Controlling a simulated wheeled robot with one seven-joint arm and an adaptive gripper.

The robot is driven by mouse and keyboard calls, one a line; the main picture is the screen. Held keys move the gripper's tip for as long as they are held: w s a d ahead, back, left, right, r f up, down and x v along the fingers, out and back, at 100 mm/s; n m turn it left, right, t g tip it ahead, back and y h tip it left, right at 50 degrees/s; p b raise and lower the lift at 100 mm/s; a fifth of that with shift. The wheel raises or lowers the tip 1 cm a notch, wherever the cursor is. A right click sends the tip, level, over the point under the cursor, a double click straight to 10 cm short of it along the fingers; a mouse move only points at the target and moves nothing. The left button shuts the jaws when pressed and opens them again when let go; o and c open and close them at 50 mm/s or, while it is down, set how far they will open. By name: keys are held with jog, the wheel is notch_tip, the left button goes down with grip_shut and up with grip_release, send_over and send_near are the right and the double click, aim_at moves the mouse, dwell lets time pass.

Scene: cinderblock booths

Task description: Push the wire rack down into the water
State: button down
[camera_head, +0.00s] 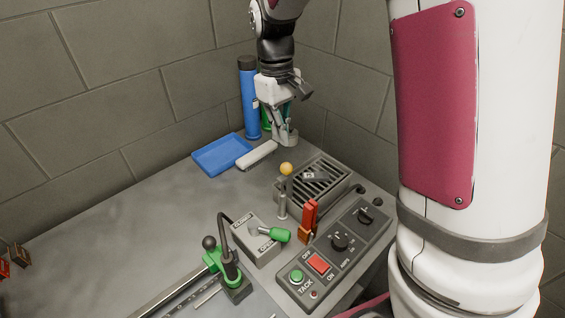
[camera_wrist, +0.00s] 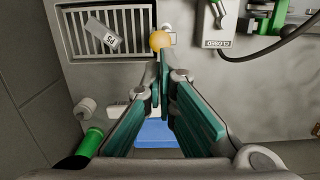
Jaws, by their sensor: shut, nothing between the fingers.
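The wire rack (camera_head: 325,176) is a dark slatted grid in a grey rectangular tank (camera_head: 284,193) at the back right of the bench. It also shows at upper left in the wrist view (camera_wrist: 82,38). A small grey labelled piece (camera_head: 313,176) lies on its slats. A yellow ball knob (camera_head: 286,168) on a short post stands at the tank's left side. My gripper (camera_head: 284,138) is shut and empty, behind the tank and above the bench. In the wrist view the fingertips (camera_wrist: 164,62) point toward the knob. I cannot make out any water.
A blue tray (camera_head: 221,154), a pale bar (camera_head: 257,155) and a blue cylinder (camera_head: 249,98) are at the back. A switch box with a green-handled lever (camera_head: 280,235), an orange-red upright piece (camera_head: 307,220) and a control panel (camera_head: 333,255) stand in front.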

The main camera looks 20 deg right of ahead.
aim_at(284, 163)
dwell(0.3)
jog(key=f+b, duration=0.1)
jog(key=f, duration=0.1)
jog(key=f+b, duration=0.1)
jog(key=f, duration=0.2)
jog(key=shift+s+d+f, duration=0.1)
jog(key=shift+s+f, duration=0.05)
jog(key=shift+s, duration=0.05)
jog(key=shift+s+f, duration=0.15)
jog(key=shift+f, duration=0.7)
jog(key=shift+f+b, duration=0.95)
jog(key=shift+f, duration=1)
jog(key=shift+r, duration=0.15)
jog(key=w, duration=0.2)
jog(key=a+r, duration=0.1)
jog(key=shift+w, duration=0.4)
